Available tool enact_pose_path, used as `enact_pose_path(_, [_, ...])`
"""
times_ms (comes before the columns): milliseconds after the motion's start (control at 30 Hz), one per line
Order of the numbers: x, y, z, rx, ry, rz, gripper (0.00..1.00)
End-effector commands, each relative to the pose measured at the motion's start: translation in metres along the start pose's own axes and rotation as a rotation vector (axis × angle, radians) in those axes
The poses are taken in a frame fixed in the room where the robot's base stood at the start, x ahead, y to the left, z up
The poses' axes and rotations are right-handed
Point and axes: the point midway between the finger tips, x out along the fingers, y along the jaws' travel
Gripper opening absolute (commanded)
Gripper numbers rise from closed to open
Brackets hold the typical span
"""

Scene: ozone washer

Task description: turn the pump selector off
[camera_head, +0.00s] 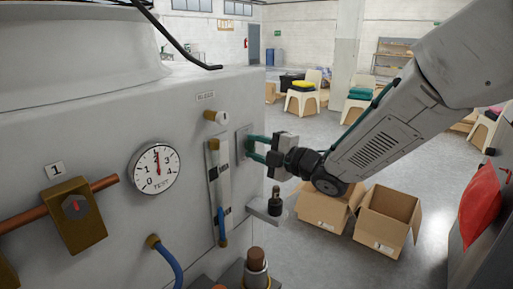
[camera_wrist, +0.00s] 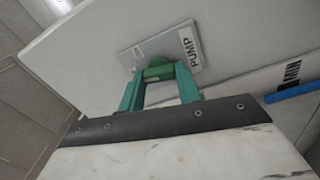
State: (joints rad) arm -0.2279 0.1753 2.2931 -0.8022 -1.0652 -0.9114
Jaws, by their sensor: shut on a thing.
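The pump selector (camera_wrist: 158,73) is a green knob on a small grey plate (camera_wrist: 135,54) with a label reading PUMP (camera_wrist: 190,46) in the wrist view. My gripper (camera_wrist: 159,76) has its two green fingers on either side of the knob and is shut on it. In the head view the gripper (camera_head: 250,147) reaches from the right to the plate (camera_head: 238,141) on the grey machine panel. The fingers hide the knob there. I cannot read the position marks, so which setting it stands at is unclear.
Left of the gripper are a bleed knob (camera_head: 222,117), a vertical sight tube (camera_head: 221,190) and a round gauge (camera_head: 155,168). A small black-topped valve (camera_head: 275,202) juts out below the gripper. Open cardboard boxes (camera_head: 390,215) stand on the floor behind.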

Motion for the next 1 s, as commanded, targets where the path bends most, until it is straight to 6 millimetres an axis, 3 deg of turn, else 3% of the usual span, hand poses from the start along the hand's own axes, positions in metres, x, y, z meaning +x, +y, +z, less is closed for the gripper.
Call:
enact_pose_path(400, [-0.0002,-0.0017,-0.0005,-0.185,0.001,-0.002,0.11])
enact_pose_path(967, [-0.0003,-0.0021,-0.0005,-0.21,0.001,-0.003,0.11])
enact_pose_path(1000, [-0.0003,-0.0021,-0.0005,-0.21,0.001,-0.003,0.45])
